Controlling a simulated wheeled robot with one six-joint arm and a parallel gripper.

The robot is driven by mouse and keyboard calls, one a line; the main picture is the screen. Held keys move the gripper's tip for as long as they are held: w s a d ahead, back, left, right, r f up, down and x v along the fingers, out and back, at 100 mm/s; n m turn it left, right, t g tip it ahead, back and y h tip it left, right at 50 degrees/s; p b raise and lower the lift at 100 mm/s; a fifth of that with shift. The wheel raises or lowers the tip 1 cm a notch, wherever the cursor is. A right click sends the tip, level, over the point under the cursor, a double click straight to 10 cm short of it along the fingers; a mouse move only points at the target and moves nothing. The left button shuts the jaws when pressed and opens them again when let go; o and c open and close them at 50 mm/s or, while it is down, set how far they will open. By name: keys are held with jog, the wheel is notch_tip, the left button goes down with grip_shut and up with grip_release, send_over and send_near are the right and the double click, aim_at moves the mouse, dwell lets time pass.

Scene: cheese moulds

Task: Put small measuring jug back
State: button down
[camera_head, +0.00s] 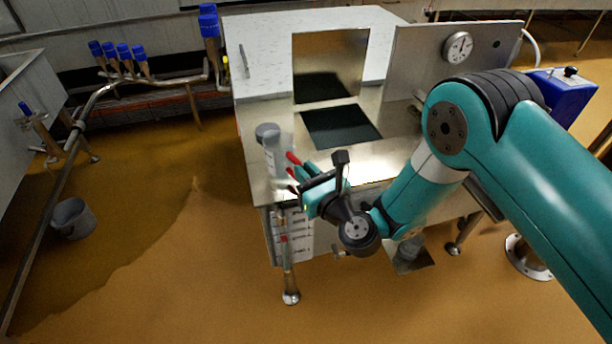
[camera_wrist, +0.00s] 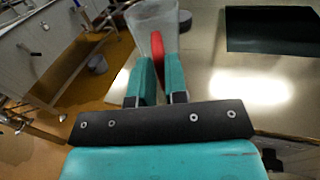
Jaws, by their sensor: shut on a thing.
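The small measuring jug (camera_head: 277,160) is a clear, see-through vessel at the front left corner of the steel table. In the wrist view the jug (camera_wrist: 152,14) is at the top, with a red handle (camera_wrist: 157,50) toward me. My gripper (camera_head: 304,176) is shut on the red handle, which sits between its two teal fingers in the wrist view (camera_wrist: 160,72). The jug's lower part is hard to make out, so I cannot tell whether it touches the table.
The steel table (camera_head: 362,165) has a dark square (camera_head: 341,125) in its top and an upright panel (camera_head: 330,62) behind. A grey round object (camera_head: 267,132) is just behind the jug. A gauge (camera_head: 457,47) is at the back right. A grey bucket (camera_head: 73,217) stands on the floor at left.

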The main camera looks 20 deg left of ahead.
jog(key=shift+f, duration=0.15)
jog(key=c, duration=1.1)
grip_release()
jog(key=shift+c, duration=0.2)
jog(key=b+v, duration=1.2)
jog(key=b, duration=0.9)
